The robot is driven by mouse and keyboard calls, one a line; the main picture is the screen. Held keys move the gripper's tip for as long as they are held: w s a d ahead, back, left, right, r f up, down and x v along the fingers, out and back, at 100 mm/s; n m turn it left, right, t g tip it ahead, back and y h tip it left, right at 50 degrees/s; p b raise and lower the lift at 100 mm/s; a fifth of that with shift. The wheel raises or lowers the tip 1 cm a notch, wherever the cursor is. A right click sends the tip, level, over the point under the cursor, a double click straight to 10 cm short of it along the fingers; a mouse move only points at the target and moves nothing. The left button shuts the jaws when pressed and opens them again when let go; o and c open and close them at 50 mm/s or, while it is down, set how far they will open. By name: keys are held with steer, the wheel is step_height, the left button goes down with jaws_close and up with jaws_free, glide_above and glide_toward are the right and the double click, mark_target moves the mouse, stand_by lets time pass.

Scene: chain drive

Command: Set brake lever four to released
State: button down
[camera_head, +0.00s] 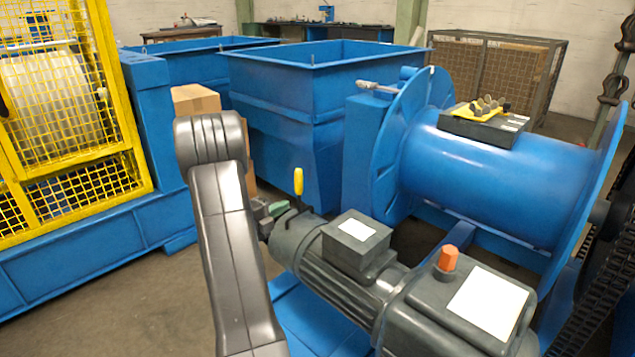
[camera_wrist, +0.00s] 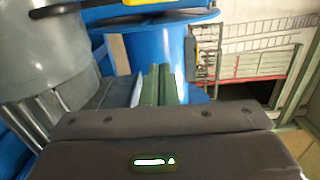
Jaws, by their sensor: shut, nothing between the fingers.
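A lever with an upright yellow handle (camera_head: 299,182) stands at the rear end of the grey motor (camera_head: 330,265); no number on it is legible, so I cannot tell whether it is lever four. In the wrist view, a yellow handle on a dark rod (camera_wrist: 147,2) crosses the top edge, cut off by the frame. My gripper (camera_head: 280,208) is just left of and below the handle in the head view, apart from the yellow grip. Its green fingers also show in the wrist view (camera_wrist: 165,82), shut together and empty. Any contact with the lever's lower rod cannot be told.
A grey gearbox (camera_head: 465,310) with an orange cap is in front. Blue bins (camera_head: 325,95) stand behind, and a yellow mesh guard (camera_head: 75,120) is at left.

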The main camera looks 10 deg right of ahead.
mark_target(299, 192)
steer(key=shift+w, duration=0.25)
steer(key=w+d+b, duration=0.4)
steer(key=w+d, duration=0.2)
steer(key=w, duration=0.3)
steer(key=shift+w+d+b, duration=0.3)
steer(key=shift+b, duration=0.05)
steer(key=shift+r+n, duration=0.1)
steer(key=shift+n, duration=0.2)
